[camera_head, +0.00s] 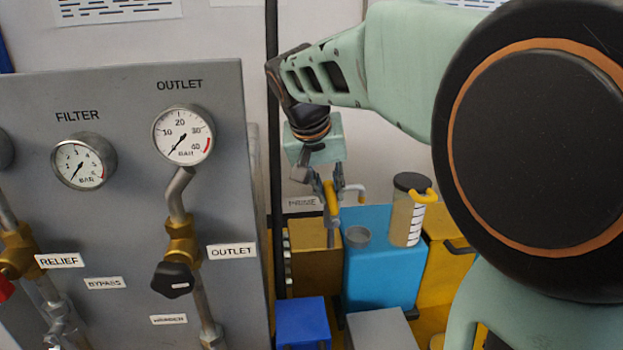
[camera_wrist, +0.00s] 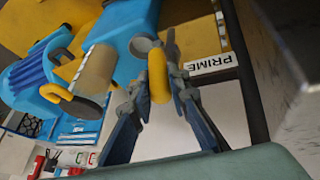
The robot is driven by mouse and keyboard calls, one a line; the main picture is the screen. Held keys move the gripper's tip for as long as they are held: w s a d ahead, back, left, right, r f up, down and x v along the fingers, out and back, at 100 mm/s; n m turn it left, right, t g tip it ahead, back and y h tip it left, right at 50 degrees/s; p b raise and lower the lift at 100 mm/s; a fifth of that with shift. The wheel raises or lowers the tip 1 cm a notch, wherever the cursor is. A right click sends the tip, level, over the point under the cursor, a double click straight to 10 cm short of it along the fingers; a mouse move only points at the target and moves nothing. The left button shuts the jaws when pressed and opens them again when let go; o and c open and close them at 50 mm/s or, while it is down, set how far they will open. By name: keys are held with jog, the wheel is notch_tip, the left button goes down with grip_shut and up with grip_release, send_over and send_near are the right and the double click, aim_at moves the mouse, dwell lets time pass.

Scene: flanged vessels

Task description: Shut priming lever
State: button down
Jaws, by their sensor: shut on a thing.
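The priming lever (camera_head: 331,200) has a yellow grip and stands beside the PRIME label (camera_head: 301,203), above a brown-gold block. It also shows in the wrist view (camera_wrist: 158,77), where its rounded yellow grip lies between the two fingers. My gripper (camera_head: 332,188) reaches down from above and is shut on the lever. In the wrist view my gripper (camera_wrist: 158,84) has one finger on each side of the grip. The lever's lower end and pivot are mostly hidden.
A blue tank (camera_head: 383,270) with a small grey cap stands right of the lever. A measuring jug (camera_head: 408,212) with a black lid and yellow handle stands on it, close by. The grey gauge panel (camera_head: 120,240) rises at left with valves and pipes.

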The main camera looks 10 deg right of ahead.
jog(key=shift+a+f+h, duration=0.15)
jog(key=shift+a+h, duration=0.2)
jog(key=shift+h, duration=0.05)
jog(key=c, duration=1.8)
grip_release()
jog(key=shift+v, duration=3.85)
jog(key=shift+c, duration=0.5)
